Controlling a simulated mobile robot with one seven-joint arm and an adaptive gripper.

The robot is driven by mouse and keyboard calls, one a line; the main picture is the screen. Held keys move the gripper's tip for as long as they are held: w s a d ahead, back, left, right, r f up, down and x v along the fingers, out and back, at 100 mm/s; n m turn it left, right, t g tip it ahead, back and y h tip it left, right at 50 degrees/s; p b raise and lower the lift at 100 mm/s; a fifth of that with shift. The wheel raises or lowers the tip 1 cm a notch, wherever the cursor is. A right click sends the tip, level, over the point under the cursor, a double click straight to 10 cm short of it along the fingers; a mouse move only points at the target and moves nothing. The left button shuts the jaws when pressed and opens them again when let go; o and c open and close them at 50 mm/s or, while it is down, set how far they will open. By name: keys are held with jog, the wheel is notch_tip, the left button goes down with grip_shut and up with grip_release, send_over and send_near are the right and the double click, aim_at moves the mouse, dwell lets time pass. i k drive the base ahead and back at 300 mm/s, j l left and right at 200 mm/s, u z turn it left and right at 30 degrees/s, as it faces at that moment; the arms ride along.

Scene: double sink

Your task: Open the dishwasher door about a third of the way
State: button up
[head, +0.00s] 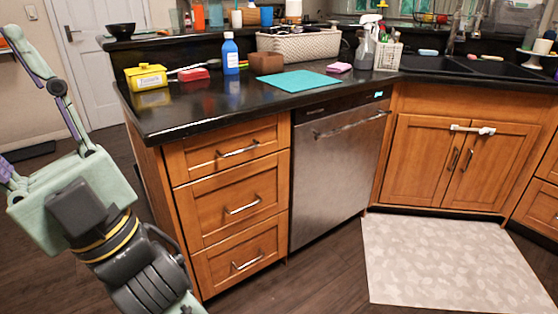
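The dishwasher (335,165) is a stainless steel front set into the counter between the wooden drawers and the sink cabinet. Its door looks shut, flush with the cabinet faces. A horizontal bar handle (350,124) runs across the top of the door and is unobstructed.
Three wooden drawers (230,198) with bar handles stand left of the dishwasher. A patterned mat (450,262) lies before the sink cabinet (455,160). The counter's left corner (145,130) juts out near my arm. Dark wooden floor (320,270) before the dishwasher is clear.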

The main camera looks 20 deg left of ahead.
aim_at(336, 144)
jog(key=u, duration=0.25)
jog(key=i+l, duration=0.15)
jog(key=i, duration=0.3)
jog(key=i+l+z, duration=0.1)
jog(key=i, duration=0.35)
jog(key=i+j, duration=0.35)
jog(key=i, duration=0.1)
